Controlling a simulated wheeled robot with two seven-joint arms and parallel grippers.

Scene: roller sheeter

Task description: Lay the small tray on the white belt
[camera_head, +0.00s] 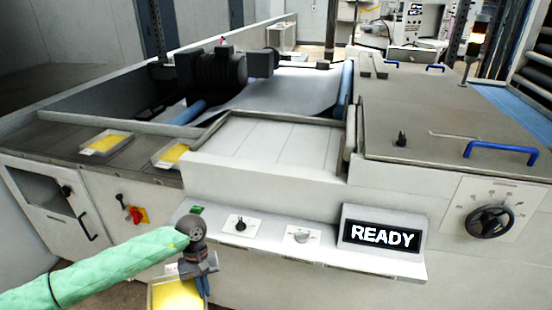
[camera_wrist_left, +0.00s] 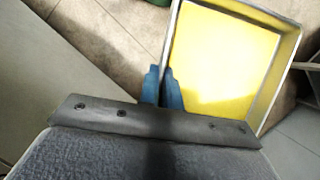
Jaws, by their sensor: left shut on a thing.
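A small tray with a yellow inside and a pale rim shows at the bottom of the head view (camera_head: 176,294), partly cut off by the frame edge. It fills the upper right of the left wrist view (camera_wrist_left: 225,60). My left gripper (camera_head: 203,284) is shut on the tray's wall; its blue fingertips show beside the tray in the wrist view (camera_wrist_left: 165,88). The tray hangs in front of the machine, below the control shelf. The white belt (camera_head: 275,95) lies inside the machine, behind the pale front plate. My right gripper is not in view.
The control shelf (camera_head: 290,250) with knobs and a READY display (camera_head: 380,236) juts out in front. A flat pale plate (camera_head: 265,143) is bare. A grey cover with a blue handle (camera_head: 500,150) is at right.

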